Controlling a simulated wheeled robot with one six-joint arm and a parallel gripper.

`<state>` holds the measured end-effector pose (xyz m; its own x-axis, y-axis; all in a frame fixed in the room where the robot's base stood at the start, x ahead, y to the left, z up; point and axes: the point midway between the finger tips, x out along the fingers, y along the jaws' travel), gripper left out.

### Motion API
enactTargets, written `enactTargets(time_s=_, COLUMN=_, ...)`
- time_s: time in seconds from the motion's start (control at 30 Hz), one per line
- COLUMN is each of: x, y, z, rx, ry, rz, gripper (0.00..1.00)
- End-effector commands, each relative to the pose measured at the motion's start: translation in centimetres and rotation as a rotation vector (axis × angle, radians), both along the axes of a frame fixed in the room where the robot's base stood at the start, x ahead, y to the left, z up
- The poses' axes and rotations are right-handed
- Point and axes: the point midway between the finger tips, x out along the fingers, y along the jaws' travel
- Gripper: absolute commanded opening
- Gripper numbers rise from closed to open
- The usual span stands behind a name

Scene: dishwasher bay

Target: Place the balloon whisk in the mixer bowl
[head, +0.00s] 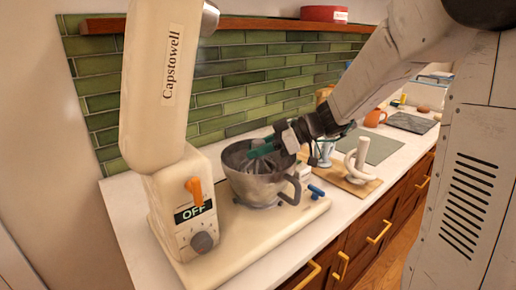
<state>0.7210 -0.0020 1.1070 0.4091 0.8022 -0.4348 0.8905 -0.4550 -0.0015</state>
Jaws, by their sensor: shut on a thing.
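The metal mixer bowl (248,186) stands upright on the cream mixer's base, its handle toward the right. My gripper (272,143) reaches in from the right over the bowl's rim and is shut on the balloon whisk. Green parts show at the grip, and I cannot clearly separate the whisk's handle from the fingers. The whisk's thin wires (262,165) show inside the bowl's opening, below the grip. Their lower end is hidden by the bowl wall, so I cannot tell whether they touch the bottom.
The cream mixer's raised head (155,90) stands left of the bowl; its panel reads OFF. A blue-ended lever (316,190) is right of the bowl. A wooden board (340,178) with a white hooked attachment (360,163) and an orange mug (375,118) are farther right.

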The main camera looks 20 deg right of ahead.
Motion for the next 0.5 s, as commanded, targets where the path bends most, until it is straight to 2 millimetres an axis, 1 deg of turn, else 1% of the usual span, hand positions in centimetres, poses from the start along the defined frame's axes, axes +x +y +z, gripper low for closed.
enactTargets(time_s=0.27, x=0.01, y=-0.02, z=-0.13, rx=-0.001, ry=-0.001, rz=0.0, gripper=0.0)
enactTargets(time_s=0.3, x=0.0, y=-0.02, z=-0.22, rx=-0.001, ry=-0.001, rz=0.0, gripper=0.33)
enactTargets(time_s=0.37, x=0.0, y=-0.01, z=-0.18, rx=-0.001, ry=-0.002, rz=0.0, gripper=0.5)
enactTargets(time_s=0.4, x=0.0, y=-0.01, z=-0.18, rx=-0.001, ry=-0.002, rz=0.0, gripper=0.52)
enactTargets(time_s=0.5, x=0.01, y=-0.01, z=-0.17, rx=-0.001, ry=-0.002, rz=0.0, gripper=0.52)
